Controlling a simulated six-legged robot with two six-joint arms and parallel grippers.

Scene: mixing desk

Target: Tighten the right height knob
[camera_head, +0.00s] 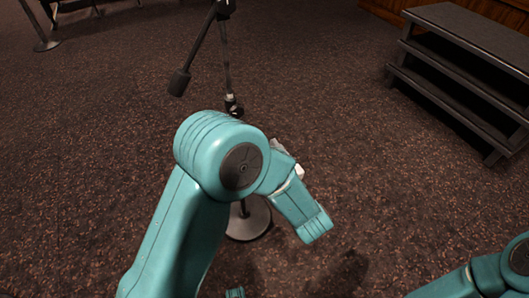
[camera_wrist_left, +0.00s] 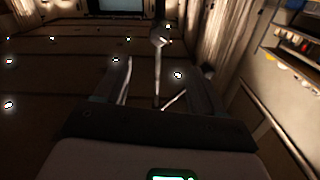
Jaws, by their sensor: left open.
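A microphone stand (camera_head: 227,65) with a dark pole stands mid-floor in the head view. Its slanted boom ends in a dark counterweight (camera_head: 180,83), and its round base (camera_head: 262,222) shows below my arm. A dark collar or knob (camera_head: 234,107) sits on the pole just above my left arm; I cannot tell which. My left arm hides the pole below it and most of my left gripper. In the left wrist view my left gripper (camera_wrist_left: 160,78) is open. A thin pole (camera_wrist_left: 158,70) with a rounded, shiny part above shows between the fingers; contact is unclear. My right gripper is out of view.
Dark steps (camera_head: 460,75) stand at the upper right of the head view. Another stand's base (camera_head: 47,45) is at the upper left. The speckled carpet (camera_head: 100,130) is clear around the microphone stand. My right arm shows at the lower right.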

